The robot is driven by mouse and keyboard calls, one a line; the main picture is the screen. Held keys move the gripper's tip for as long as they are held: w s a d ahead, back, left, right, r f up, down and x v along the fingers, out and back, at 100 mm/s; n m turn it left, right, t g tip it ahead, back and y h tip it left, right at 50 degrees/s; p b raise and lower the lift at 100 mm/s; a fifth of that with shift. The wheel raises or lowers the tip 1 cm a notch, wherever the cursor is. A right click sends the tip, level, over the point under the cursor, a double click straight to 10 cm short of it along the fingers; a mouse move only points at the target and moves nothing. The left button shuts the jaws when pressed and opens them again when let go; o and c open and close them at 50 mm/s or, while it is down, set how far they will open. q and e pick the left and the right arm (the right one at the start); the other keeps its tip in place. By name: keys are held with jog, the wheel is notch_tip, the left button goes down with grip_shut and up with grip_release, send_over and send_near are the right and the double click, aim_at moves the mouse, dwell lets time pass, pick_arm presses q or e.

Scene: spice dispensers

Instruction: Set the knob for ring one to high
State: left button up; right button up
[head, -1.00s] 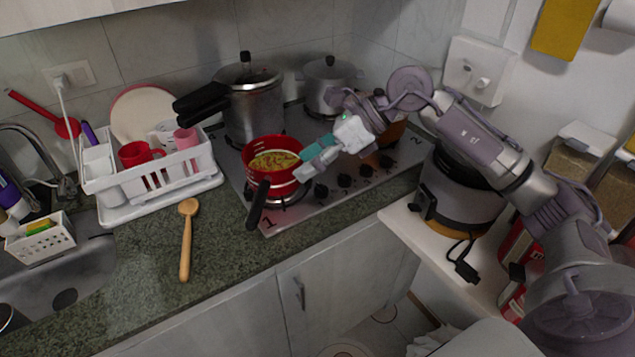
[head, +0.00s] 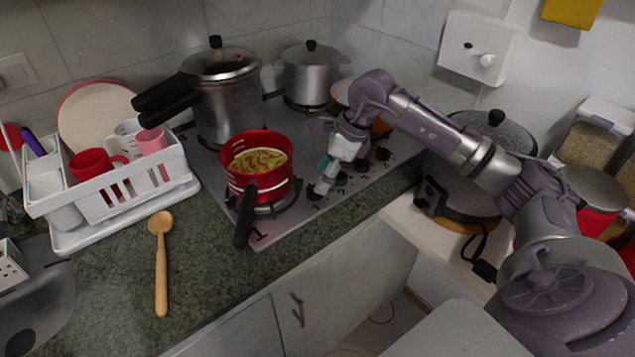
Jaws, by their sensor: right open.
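The cooktop (head: 290,218) is a steel panel with a row of dark round knobs along its front right edge. A printed "1" (head: 258,235) marks its near left corner, by the ring under the red pot. The knob nearest that ring (head: 313,194) is partly covered by my right gripper (head: 323,184). My right gripper is open and points down at this knob; whether it touches the knob is unclear. The knob's setting is too small to read. My left gripper is out of view.
The red pot (head: 268,181) of food stands on the near ring, its dark handle (head: 244,215) jutting toward the front. A pressure cooker (head: 228,105) and a steel pot (head: 310,78) stand behind. A wooden spoon (head: 161,270) lies on the counter near the dish rack (head: 110,210).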

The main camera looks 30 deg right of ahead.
jog(key=x, duration=0.3)
jog(key=shift+f, duration=0.1)
jog(key=shift+w+a+f, duration=0.1)
jog(key=shift+f, duration=0.1)
jog(key=shift+c, duration=0.6)
jog(key=c, duration=1)
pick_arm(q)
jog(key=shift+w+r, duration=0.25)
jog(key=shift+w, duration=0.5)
